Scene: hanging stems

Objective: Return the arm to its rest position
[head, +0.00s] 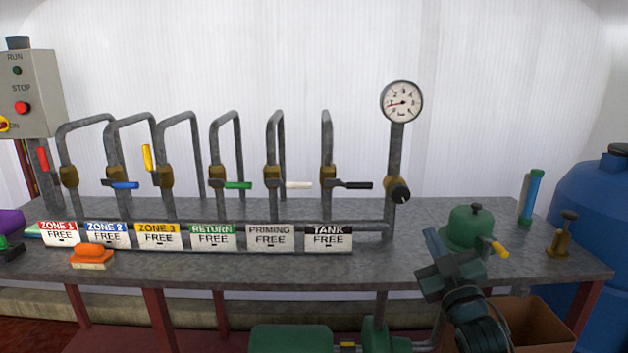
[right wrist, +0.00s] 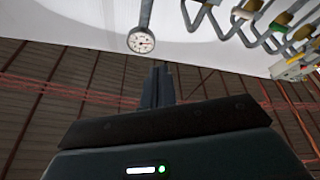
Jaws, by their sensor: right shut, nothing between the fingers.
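My right arm comes in at the lower right of the head view. Its gripper (head: 434,245) is raised above the front part of the bench, left of the green domed device. In the right wrist view the two fingers (right wrist: 158,86) stand close together, shut with nothing between them. They point up toward the wall and roof, clear of the pipes. My left arm and gripper are not in the head view.
A grey bench (head: 440,215) carries pipes with coloured valve levers and zone signs. A gauge (head: 401,102) stands on a post. A green domed device (head: 468,228), a brass piece (head: 560,238) and a blue-green cylinder (head: 531,196) stand right. A cardboard box (head: 535,325) is below.

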